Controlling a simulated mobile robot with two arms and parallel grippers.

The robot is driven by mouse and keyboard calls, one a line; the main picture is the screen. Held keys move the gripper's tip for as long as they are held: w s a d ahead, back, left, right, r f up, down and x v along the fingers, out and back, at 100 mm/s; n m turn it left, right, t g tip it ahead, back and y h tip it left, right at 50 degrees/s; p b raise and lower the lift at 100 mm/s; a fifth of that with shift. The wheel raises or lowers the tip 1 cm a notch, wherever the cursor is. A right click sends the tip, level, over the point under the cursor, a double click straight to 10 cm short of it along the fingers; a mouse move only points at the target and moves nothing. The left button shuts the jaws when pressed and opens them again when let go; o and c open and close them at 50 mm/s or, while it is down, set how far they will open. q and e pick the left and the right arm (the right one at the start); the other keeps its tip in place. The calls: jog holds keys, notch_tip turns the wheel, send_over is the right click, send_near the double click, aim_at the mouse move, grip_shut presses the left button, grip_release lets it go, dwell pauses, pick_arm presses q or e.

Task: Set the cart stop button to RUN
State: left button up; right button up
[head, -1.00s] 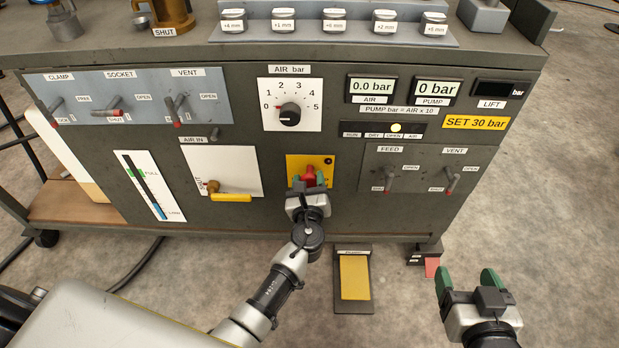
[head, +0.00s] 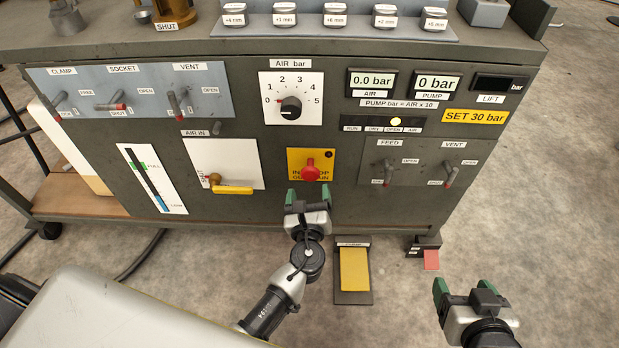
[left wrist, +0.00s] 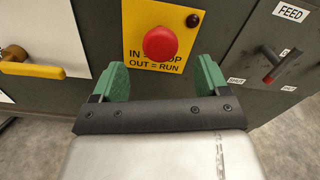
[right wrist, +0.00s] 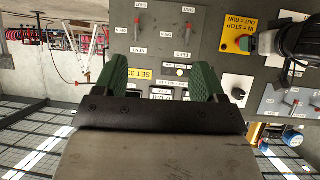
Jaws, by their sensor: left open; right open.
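The red stop button (head: 311,169) sits on a yellow plate (head: 296,156) on the cart's front panel. In the left wrist view the red button (left wrist: 160,43) shows above the lettering "OUT = RUN", and part of the "IN = STOP" line is covered by the button. My left gripper (head: 307,197) is open and empty just below and in front of the button, apart from it. In the left wrist view its green fingertips (left wrist: 160,78) stand to either side below the button. My right gripper (head: 466,288) is open and empty, low at the right, away from the panel.
A yellow AIR IN lever (head: 233,190) is left of the button. FEED (head: 388,173) and VENT levers (head: 449,174) are to its right. The AIR knob (head: 291,107) is above. A yellow pedal (head: 355,270) lies on the floor below. Open floor surrounds my right gripper.

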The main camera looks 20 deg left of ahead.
pick_arm(q)
jog(key=v, duration=0.4)
jog(key=shift+s+d, duration=0.15)
jog(key=shift+s, duration=0.25)
pick_arm(e)
jog(key=shift+s+d+f+g, duration=0.3)
jog(key=shift+s+f+g, duration=0.3)
jog(key=shift+s+g, duration=0.1)
